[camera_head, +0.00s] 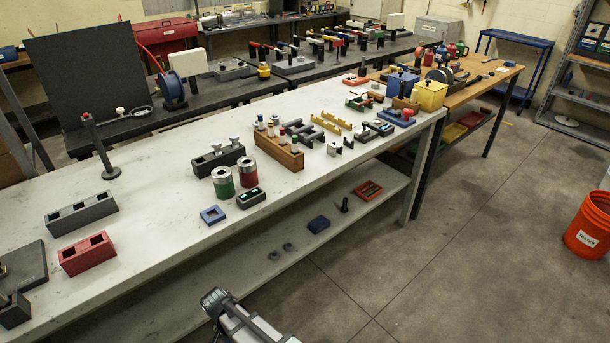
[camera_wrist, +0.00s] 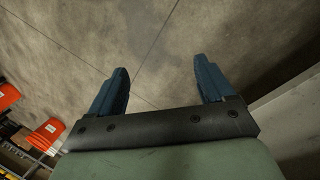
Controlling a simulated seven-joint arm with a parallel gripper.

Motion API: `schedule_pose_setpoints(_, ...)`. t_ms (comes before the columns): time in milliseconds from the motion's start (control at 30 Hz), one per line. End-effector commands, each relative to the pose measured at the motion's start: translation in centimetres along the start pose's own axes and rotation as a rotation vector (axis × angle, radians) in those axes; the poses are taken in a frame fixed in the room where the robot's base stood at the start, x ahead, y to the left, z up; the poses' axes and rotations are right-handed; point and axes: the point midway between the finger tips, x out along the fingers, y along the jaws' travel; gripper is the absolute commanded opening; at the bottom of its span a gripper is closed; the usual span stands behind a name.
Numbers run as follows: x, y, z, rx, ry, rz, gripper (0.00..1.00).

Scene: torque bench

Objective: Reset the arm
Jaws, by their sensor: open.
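My gripper (camera_wrist: 161,88) shows in the wrist view with its two blue fingers spread apart and nothing between them. Bare concrete floor (camera_wrist: 160,35) lies beyond the fingertips. In the head view, part of my arm shows at the bottom edge, in front of the white bench (camera_head: 150,235); the fingers cannot be made out there. The arm is apart from the things on the bench top.
The bench holds a red block (camera_head: 87,254), a dark grey block (camera_head: 81,214), a green can (camera_head: 223,182), a red can (camera_head: 247,171) and a wooden block (camera_head: 278,150). An orange bucket (camera_head: 590,226) stands on the floor at right. The floor between is clear.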

Motion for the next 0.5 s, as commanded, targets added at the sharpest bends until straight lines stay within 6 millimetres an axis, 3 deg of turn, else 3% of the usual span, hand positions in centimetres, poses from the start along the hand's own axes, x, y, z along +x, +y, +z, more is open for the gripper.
schedule_pose_setpoints(33,1.4,2.2,-0.5,0.001,-0.021,0.007,0.81)
schedule_pose_setpoints(233,6.0,9.0,-1.9,-0.023,-0.097,0.014,0.81)
schedule_pose_setpoints(500,11.7,17.8,-1.4,-0.055,-0.204,0.001,0.81)
